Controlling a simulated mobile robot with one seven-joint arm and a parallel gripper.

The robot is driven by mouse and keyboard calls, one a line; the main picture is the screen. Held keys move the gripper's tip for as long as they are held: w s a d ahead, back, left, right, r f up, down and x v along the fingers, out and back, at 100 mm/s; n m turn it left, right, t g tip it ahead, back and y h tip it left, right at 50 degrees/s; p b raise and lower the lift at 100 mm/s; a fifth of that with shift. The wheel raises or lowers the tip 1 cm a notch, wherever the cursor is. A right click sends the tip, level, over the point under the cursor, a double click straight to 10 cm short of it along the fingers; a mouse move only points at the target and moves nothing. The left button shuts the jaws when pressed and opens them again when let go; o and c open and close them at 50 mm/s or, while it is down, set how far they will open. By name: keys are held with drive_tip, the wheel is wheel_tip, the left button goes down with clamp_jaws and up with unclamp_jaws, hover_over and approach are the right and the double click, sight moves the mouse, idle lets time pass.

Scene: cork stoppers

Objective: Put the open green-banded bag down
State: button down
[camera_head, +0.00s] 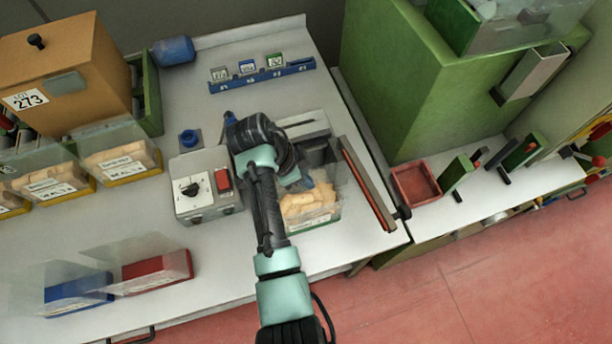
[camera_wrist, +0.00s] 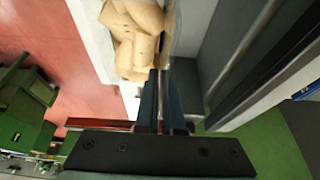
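The open green-banded bag (camera_head: 312,216) is clear, with tan corks in it and a green band along its bottom. It stands upright at the front right of the white worktop, just in front of a grey machine; whether its base touches the surface is unclear. My gripper (camera_head: 307,184) is at the bag's upper edge, partly hidden by my arm. In the wrist view, my gripper (camera_wrist: 162,88) has its two dark fingers close together on the bag's clear wall, with the corks (camera_wrist: 136,35) beside them.
A grey control box (camera_head: 206,186) with a dial and red switch stands left of the bag. A red bar (camera_head: 368,188) lies right of it, near the worktop edge. Red-banded (camera_head: 156,272) and blue-banded (camera_head: 78,293) bags stand front left. Bare worktop lies between them and the control box.

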drive_tip(key=shift+f, duration=0.1)
drive_tip(key=c, duration=1)
unclamp_jaws()
drive_tip(key=shift+c, duration=0.2)
drive_tip(key=v, duration=1.2)
drive_tip(key=shift+p, duration=0.4)
